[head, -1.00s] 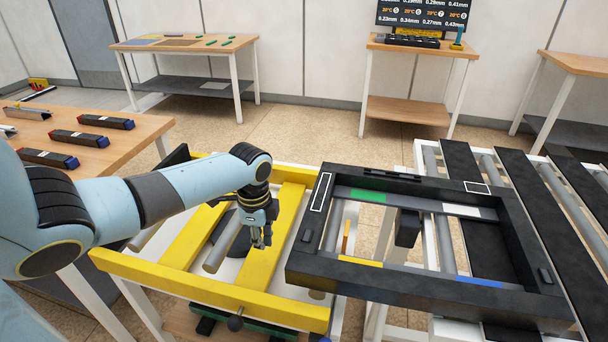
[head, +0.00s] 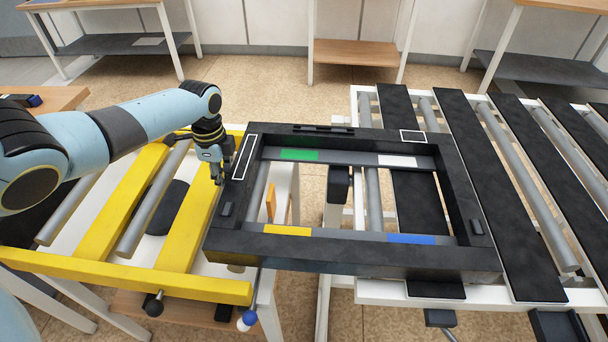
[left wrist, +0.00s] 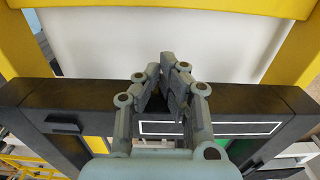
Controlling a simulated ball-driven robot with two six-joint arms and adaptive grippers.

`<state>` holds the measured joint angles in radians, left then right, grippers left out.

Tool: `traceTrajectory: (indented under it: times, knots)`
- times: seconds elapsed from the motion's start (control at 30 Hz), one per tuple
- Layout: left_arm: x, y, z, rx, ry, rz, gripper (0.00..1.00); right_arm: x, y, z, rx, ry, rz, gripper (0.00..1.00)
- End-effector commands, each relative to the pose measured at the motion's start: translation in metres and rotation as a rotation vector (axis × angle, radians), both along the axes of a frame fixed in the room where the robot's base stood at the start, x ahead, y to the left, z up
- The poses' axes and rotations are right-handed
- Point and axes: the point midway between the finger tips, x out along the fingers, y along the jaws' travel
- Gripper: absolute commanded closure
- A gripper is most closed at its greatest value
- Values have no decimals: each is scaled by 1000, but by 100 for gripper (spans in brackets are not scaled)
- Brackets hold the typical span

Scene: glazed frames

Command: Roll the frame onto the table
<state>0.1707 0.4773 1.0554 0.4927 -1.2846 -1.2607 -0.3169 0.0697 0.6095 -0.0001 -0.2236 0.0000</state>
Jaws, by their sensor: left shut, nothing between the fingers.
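The frame (head: 350,256) is a black rectangle with green, white, yellow and blue strips on its inner edges. In the head view it lies flat across the gap between the roller conveyor and the yellow-railed table (head: 100,279), its left end over the table's right edge. My left gripper (head: 217,180) is shut and empty at the outer side of the frame's left rail. In the left wrist view the closed fingers (left wrist: 163,72) overlap the frame's black rail (left wrist: 75,98); I cannot tell whether they touch it. My right gripper is not in view.
The roller conveyor (head: 550,225) with black slats extends right. The yellow-railed table has grey rollers (head: 150,205) and free room left of the frame. A brown-topped bench (head: 40,95) stands at left. More tables stand at the back.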

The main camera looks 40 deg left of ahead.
Motion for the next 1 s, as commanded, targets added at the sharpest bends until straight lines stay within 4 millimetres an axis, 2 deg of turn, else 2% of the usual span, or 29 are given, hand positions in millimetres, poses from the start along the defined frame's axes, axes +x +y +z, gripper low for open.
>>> traceTrajectory:
  times: [0.2,0.3,0.7,1.0]
  knots:
    - [10,-16,0,-1,-2,0,100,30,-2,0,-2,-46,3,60]
    - [14,-23,0,-1,-2,0,100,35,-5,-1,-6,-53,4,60]
    - [31,-50,-1,-1,-2,0,100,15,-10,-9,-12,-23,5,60]
    - [43,-71,-1,-1,-1,0,100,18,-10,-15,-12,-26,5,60]
